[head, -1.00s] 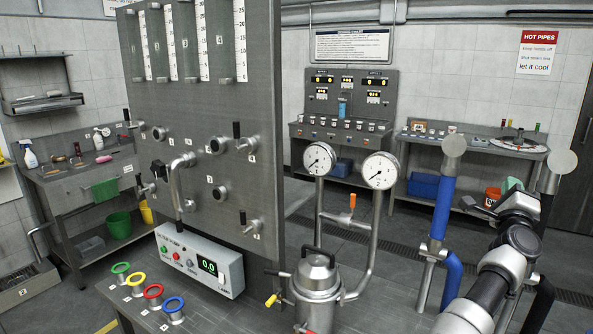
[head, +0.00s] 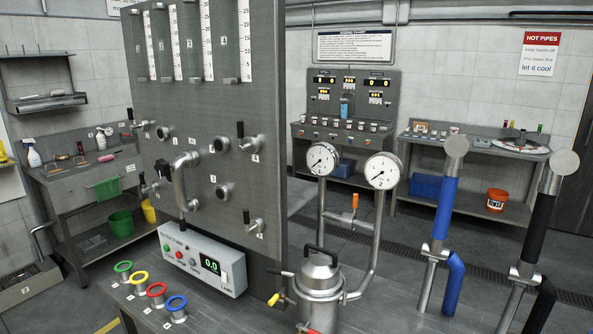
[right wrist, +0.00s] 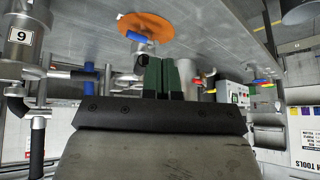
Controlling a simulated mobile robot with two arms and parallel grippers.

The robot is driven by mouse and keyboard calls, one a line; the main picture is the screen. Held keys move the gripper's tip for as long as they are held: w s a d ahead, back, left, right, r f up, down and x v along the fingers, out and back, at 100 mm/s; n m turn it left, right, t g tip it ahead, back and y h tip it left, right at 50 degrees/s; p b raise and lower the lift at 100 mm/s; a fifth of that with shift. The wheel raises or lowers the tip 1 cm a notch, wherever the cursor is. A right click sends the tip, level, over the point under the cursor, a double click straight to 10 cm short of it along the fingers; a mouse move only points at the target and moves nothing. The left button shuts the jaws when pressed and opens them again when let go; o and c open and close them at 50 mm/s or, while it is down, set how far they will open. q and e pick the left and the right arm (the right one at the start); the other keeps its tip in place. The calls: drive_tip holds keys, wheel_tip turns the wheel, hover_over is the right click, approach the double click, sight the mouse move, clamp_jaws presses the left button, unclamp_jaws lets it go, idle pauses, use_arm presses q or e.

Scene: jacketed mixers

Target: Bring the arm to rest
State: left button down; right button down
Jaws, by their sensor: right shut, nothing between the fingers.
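My right gripper (right wrist: 161,78) shows in the right wrist view, with its two dark green fingers side by side. It is shut and holds nothing. Pipework stands behind the fingertips, and I cannot tell how far off it is. Neither of my arms shows in the head view. My left gripper is in no view.
In the head view a lidded steel vessel (head: 318,280) with two gauges stands right of a tall panel (head: 200,120). A blue pipe (head: 446,207) and a black pipe (head: 540,222) rise at the right. In the right wrist view an orange disc (right wrist: 146,27) lies above the fingers.

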drive_tip(key=s+a+f+n+g, duration=0.1)
drive_tip(key=s+a+n+g, duration=0.15)
drive_tip(key=s, duration=0.75)
wheel_tip(320, 180, down, 29)
drive_tip(key=s+g+b, duration=0.1)
drive_tip(key=g+b, duration=0.1)
drive_tip(key=b, duration=0.1)
drive_tip(key=s+d+f+b, duration=0.1)
drive_tip(key=s+d+f, duration=0.1)
drive_tip(key=s+f, duration=1.4)
drive_tip(key=shift+s+d+f+g+h, duration=0.25)
drive_tip(key=shift+f+g+h, duration=0.2)
drive_tip(key=shift+f, duration=0.45)
